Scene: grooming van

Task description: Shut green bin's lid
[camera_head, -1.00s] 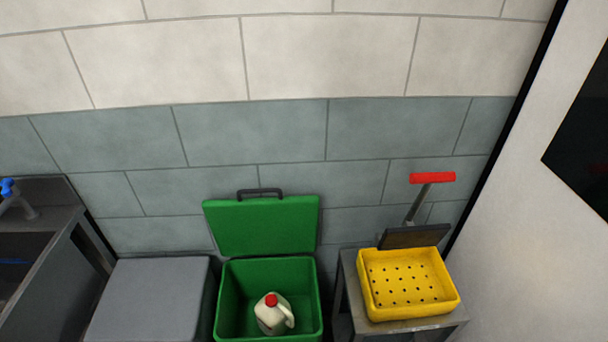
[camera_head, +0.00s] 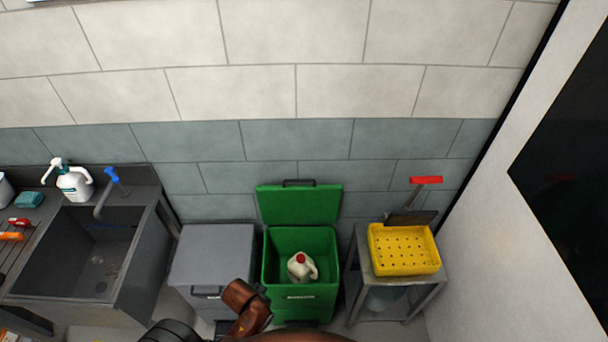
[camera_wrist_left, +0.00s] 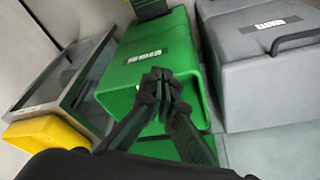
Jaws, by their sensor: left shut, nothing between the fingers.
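The green bin (camera_head: 300,305) stands on the floor against the tiled wall. Its green lid (camera_head: 299,204) is open, tipped up and back towards the wall, with a dark handle (camera_head: 299,183) on its far edge. A white jug with a red cap (camera_head: 301,267) is inside the bin. In the left wrist view, my left gripper (camera_wrist_left: 163,78) is shut and empty, in front of the green bin (camera_wrist_left: 148,60). I cannot tell whether it touches the bin. That gripper is not clearly visible in the head view. My right gripper is not in view.
A closed grey bin (camera_head: 215,255) stands left of the green one. On the right, a small grey table (camera_head: 395,284) holds a yellow perforated tray (camera_head: 404,250) and a red-handled tool (camera_head: 425,181). A sink (camera_head: 92,260) is further left.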

